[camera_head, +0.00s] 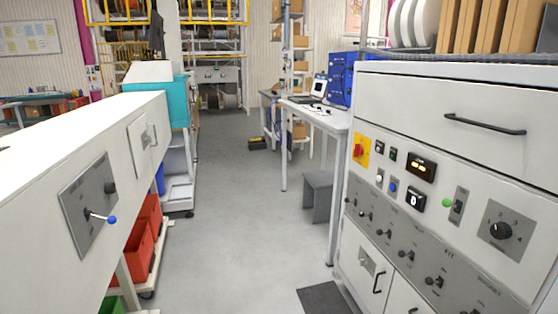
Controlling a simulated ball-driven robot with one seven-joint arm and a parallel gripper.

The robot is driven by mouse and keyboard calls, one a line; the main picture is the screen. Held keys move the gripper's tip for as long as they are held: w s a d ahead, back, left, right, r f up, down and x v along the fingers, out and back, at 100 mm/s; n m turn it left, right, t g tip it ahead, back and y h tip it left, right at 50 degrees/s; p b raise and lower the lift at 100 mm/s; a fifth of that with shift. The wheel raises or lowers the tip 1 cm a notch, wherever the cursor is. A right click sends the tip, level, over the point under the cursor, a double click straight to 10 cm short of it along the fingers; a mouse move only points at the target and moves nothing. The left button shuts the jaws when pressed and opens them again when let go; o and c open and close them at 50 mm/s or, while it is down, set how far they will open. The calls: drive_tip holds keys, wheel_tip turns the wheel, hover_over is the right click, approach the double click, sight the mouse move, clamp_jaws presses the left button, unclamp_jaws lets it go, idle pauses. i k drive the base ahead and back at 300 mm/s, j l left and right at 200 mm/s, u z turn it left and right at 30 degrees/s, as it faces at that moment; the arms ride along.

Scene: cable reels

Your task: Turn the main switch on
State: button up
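A red rotary switch (358,151) on a yellow plate sits at the upper left of the white control cabinet's front (450,160), on the right. It looks like the main switch; its label and knob position are too small to read. Beside it are small push buttons, among them a white one (379,179) and a blue one (393,187). Right of these, a display (420,166) shows lit orange marks, and a small dial or counter (415,199) is below it. A toggle with a green dot (447,203) and a black rotary knob (501,231) are further right. My gripper is not in view.
A white bench on the left carries a grey panel (90,205) with a blue-tipped lever (111,220). Red bins (148,235) stand beneath. The grey floor aisle (225,200) between is clear. A grey stool (318,195) and a dark mat (321,299) lie near the cabinet.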

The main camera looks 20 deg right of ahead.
sight(358, 148)
drive_tip(key=i, duration=1.9)
